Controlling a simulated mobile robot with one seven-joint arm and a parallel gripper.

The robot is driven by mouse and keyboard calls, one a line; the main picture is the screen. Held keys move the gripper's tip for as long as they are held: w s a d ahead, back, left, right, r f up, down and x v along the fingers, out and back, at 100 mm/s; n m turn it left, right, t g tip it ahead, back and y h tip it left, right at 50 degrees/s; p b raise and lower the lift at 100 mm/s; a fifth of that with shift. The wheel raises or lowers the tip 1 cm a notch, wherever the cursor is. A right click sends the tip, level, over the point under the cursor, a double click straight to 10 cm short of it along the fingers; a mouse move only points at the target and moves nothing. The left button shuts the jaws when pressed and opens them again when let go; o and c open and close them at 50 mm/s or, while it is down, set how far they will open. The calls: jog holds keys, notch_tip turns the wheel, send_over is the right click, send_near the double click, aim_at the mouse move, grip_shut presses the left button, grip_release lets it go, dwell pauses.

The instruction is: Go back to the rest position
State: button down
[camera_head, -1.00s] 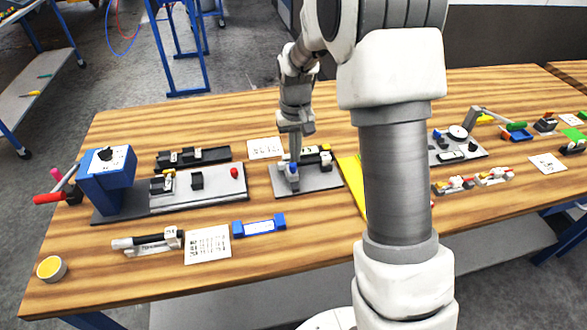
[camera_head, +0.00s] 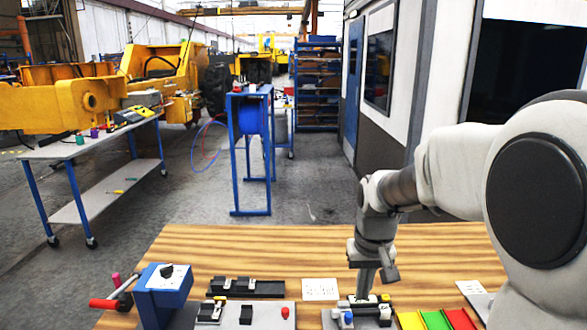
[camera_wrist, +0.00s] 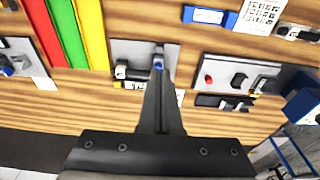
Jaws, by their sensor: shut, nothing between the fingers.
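My gripper (camera_head: 365,292) points down over the small grey plate (camera_head: 331,320) with a blue knob (camera_head: 348,319) on the wooden bench. Its fingers are together with nothing between them. In the wrist view the closed fingers (camera_wrist: 160,76) reach towards this plate (camera_wrist: 134,46), and the blue knob (camera_wrist: 157,65) shows right by the tips. I cannot tell how large the gap is between fingertips and knob. My arm comes in from the right in the head view and hides part of the bench there.
The wooden bench (camera_head: 220,245) holds a blue box with a red handle (camera_head: 164,290), a black rail (camera_head: 258,288) and red, yellow and green strips (camera_head: 437,321). A side table (camera_head: 95,142) and a blue stand (camera_head: 250,150) stand beyond. Open floor lies between.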

jog(key=s+r+t, duration=0.2)
jog(key=s+r, duration=0.2)
jog(key=s, duration=0.6)
jog(key=s+r+t, duration=0.2)
jog(key=s+r, duration=0.2)
jog(key=s, duration=0.6)
jog(key=shift+r, duration=0.2)
